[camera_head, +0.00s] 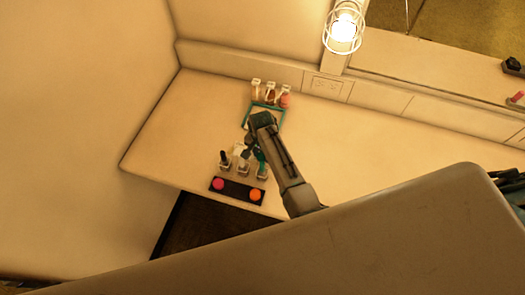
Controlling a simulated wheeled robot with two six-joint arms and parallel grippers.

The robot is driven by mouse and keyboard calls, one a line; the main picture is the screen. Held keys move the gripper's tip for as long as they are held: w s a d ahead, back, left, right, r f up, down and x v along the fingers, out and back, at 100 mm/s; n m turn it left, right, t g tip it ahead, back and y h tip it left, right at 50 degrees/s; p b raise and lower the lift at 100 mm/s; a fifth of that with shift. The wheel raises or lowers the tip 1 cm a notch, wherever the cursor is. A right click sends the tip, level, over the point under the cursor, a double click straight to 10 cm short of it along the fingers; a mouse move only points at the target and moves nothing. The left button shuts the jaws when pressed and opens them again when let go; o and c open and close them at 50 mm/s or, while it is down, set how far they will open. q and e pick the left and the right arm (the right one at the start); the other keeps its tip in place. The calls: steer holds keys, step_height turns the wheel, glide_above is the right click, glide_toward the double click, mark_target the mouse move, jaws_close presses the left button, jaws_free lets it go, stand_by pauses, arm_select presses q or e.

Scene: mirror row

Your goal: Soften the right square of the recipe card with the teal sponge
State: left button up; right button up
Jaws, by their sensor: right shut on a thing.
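My right gripper (249,151) reaches in from the lower right over the table and points down above a row of small clear holders. It is shut on what looks like the teal sponge (260,157), a small teal piece by the rightmost holder (262,172). The arm partly hides the grip, and I cannot tell whether the sponge is clear of the holder. A teal-edged frame (281,121) lies behind the gripper. The recipe card and its squares cannot be made out for certain. My left gripper is not in view.
A black-topped tool (224,158) stands in the left holder. A dark strip (237,190) with a pink disc (218,184) and an orange disc (255,194) lies at the front edge. Several bottles (270,95) stand at the back. The table (365,130) is clear to the right.

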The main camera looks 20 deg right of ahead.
steer(key=shift+s+a, duration=0.6)
steer(key=shift+s, duration=0.25)
steer(key=shift+w+d, duration=0.6)
steer(key=shift+w, duration=0.3)
steer(key=shift+w+d, duration=0.6)
steer(key=shift+w, duration=0.25)
steer(key=shift+s+a+f, duration=0.1)
steer(key=shift+s+a, duration=0.3)
steer(key=shift+s, duration=0.2)
steer(key=shift+s+a, duration=0.4)
steer(key=shift+s, duration=0.2)
steer(key=shift+s+a, duration=0.35)
steer(key=shift+s, duration=0.2)
steer(key=shift+r, duration=0.25)
step_height(320, 180, up, 7)
steer(key=shift+f, duration=0.1)
